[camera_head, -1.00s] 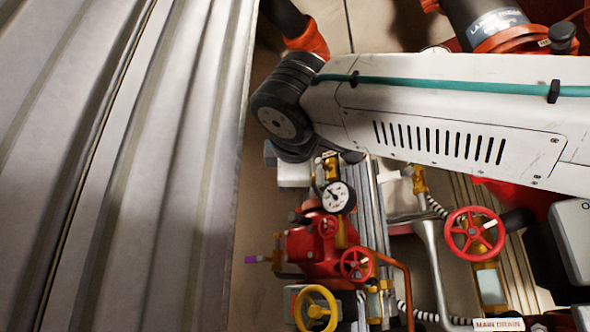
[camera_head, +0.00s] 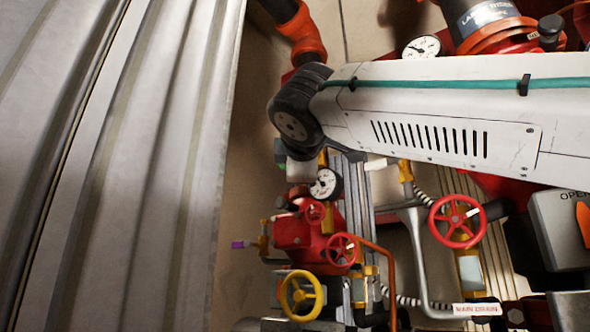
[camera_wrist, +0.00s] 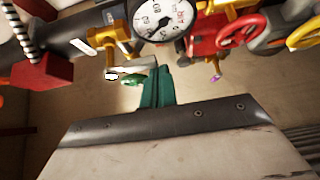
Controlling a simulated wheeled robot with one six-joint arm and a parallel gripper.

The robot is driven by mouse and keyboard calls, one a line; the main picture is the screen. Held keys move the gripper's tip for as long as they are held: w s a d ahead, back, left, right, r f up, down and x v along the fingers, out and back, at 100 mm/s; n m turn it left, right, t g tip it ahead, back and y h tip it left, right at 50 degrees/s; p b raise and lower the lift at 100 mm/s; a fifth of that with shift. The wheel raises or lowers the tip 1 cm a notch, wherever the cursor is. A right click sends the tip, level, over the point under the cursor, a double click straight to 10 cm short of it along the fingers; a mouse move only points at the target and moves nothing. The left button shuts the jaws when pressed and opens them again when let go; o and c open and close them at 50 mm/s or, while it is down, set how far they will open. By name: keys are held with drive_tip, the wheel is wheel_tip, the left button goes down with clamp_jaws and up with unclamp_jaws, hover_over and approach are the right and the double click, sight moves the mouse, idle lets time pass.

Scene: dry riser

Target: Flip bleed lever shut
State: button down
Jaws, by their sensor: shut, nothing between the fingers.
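A small brass valve with a short purple-tipped lever (camera_head: 238,245) sticks out at the left of the red valve body (camera_head: 305,228); the purple tip also shows in the wrist view (camera_wrist: 215,78). A brass valve (camera_wrist: 114,42) with a white-gripped lever stands left of the gauge in the wrist view. No label shows which one is the bleed lever. My gripper (camera_wrist: 155,86), with teal fingers, is shut and empty below the gauge, beside a thin pale lever (camera_wrist: 128,67). Whether it touches that lever cannot be told. In the head view my arm mostly hides the gripper.
A white-faced gauge (camera_head: 326,183) sits above the red valve body. A yellow handwheel (camera_head: 302,294) and red handwheels (camera_head: 457,221) stand close by. Striped hoses and an orange pipe run among them. A corrugated metal panel (camera_head: 110,160) fills the left side.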

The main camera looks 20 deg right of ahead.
drive_tip(key=s+d+r+n+g, duration=0.3)
drive_tip(key=s+r+n+g, duration=0.1)
drive_tip(key=s+n+g, duration=0.1)
drive_tip(key=shift+r+n+g, duration=0.3)
drive_tip(key=shift+n+g, duration=0.1)
drive_tip(key=shift+g, duration=0.1)
idle(1.2)
drive_tip(key=shift+s+d+r, duration=0.15)
drive_tip(key=shift+s+r, duration=0.05)
drive_tip(key=shift+r, duration=0.15)
drive_tip(key=shift+f, duration=0.1)
idle(0.4)
